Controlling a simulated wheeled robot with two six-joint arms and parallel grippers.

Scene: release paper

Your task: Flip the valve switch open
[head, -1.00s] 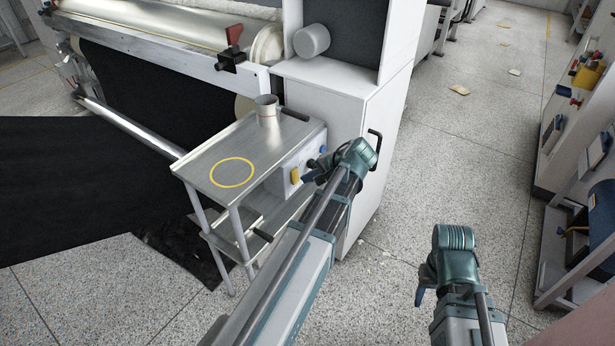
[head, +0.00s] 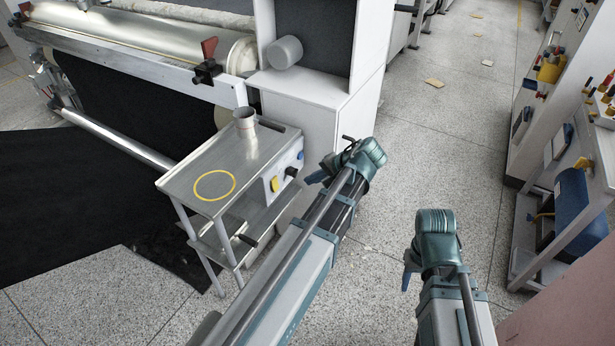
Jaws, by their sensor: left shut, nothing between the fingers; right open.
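A small metal table (head: 190,177) has a box on its right side with a yellow switch (head: 275,184), a black knob (head: 291,171) and a blue knob (head: 301,156). I cannot tell which of these is the valve switch. My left gripper (head: 315,178) is shut and empty, just right of this box, and seems apart from it. My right gripper (head: 407,277) is open and empty over the floor at the lower right.
A large roller machine (head: 150,40) with a red lever (head: 209,47) and a white cabinet (head: 310,125) stand behind. A shelf with a blue tank (head: 570,212) stands at right. The floor between is clear.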

